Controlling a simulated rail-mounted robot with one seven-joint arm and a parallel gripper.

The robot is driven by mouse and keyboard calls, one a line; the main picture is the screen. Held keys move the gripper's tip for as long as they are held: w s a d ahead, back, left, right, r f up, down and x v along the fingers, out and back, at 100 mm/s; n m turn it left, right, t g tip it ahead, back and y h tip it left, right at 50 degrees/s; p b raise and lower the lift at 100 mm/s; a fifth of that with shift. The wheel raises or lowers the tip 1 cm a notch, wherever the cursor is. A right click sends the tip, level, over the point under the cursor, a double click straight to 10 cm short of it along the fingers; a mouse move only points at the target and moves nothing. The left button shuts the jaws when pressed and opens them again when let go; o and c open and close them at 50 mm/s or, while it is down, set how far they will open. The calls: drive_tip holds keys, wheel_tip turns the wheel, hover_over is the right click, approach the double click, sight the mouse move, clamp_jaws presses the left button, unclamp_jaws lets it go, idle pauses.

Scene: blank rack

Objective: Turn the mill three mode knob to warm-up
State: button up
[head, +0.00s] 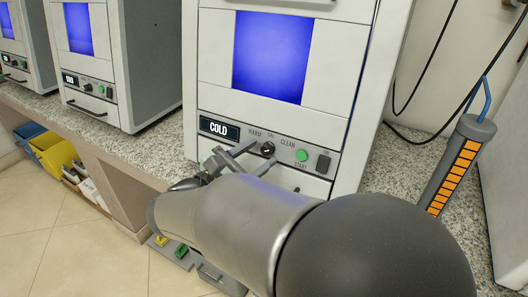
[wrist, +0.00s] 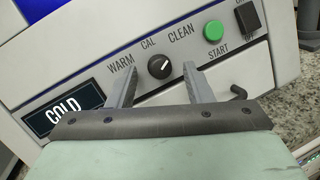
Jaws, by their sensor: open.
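The mode knob (head: 267,149) is a small round black knob with a white mark, on the front panel of the nearest mill (head: 345,65). In the wrist view the knob (wrist: 160,67) lies below the labels WARM, CAL and CLEAN. Its white mark appears to lean up and right, towards the CLEAN side. The mill's display (head: 219,129) reads COLD. My gripper (head: 257,156) is open in front of the panel. In the wrist view its fingers (wrist: 161,80) appear either side of the knob, with visible gaps; contact is not seen.
A green START button (wrist: 213,31) and a black rocker switch (wrist: 247,18) sit right of the knob. Two similar mills stand left. A grey holder with orange bars (head: 455,165) stands right on the speckled counter (head: 385,185).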

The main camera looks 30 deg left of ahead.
drive_tip(key=shift+w+d, duration=0.1)
drive_tip(key=shift+w, duration=0.25)
drive_tip(key=c, duration=1)
